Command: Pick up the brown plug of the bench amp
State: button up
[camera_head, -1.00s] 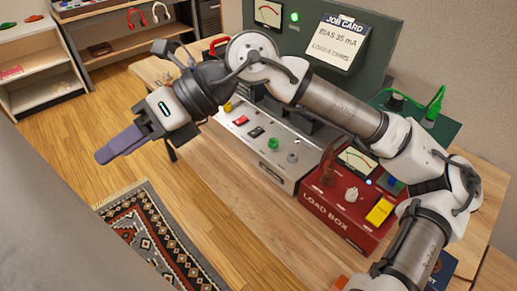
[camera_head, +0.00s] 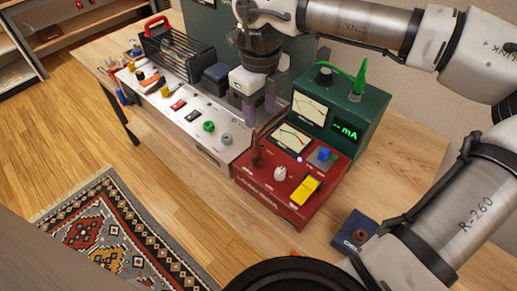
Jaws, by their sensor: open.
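The bench amp (camera_head: 190,125) is a long box with a pale grey top panel, standing on the wooden bench. A brown plug (camera_head: 257,156) with a brown lead stands upright at the left side of the red load box (camera_head: 275,203), beside the amp's near end. My gripper (camera_head: 259,114) points down above and behind the brown plug in the picture. Its two purple-grey fingers are apart with nothing seen between them. The fingers do not appear to touch the plug. The exact gap in depth is hard to tell.
A green meter box (camera_head: 375,118) with a green plug (camera_head: 360,78) stands to the right of the gripper. The load box carries a yellow switch (camera_head: 304,189). A small dark blue block (camera_head: 345,243) with a round brown socket lies on the right bench. A wire cage (camera_head: 175,55) is at the back.

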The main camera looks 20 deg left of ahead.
aim_at(256, 145)
notch_tip(256, 145, down, 6)
jog(key=shift+s+a+f+p, duration=0.1)
jog(key=shift+f+p, duration=0.1)
jog(key=shift+p, duration=0.2)
jog(key=shift+s+a+f+p, duration=0.15)
jog(key=shift+f+p, duration=0.35)
jog(key=shift+f, duration=0.85)
jog(key=shift+s+a+f+p, duration=0.15)
jog(key=shift+f+p, duration=0.35)
jog(key=shift+f, duration=0.8)
grip_shut()
jog(key=shift+r, duration=0.1)
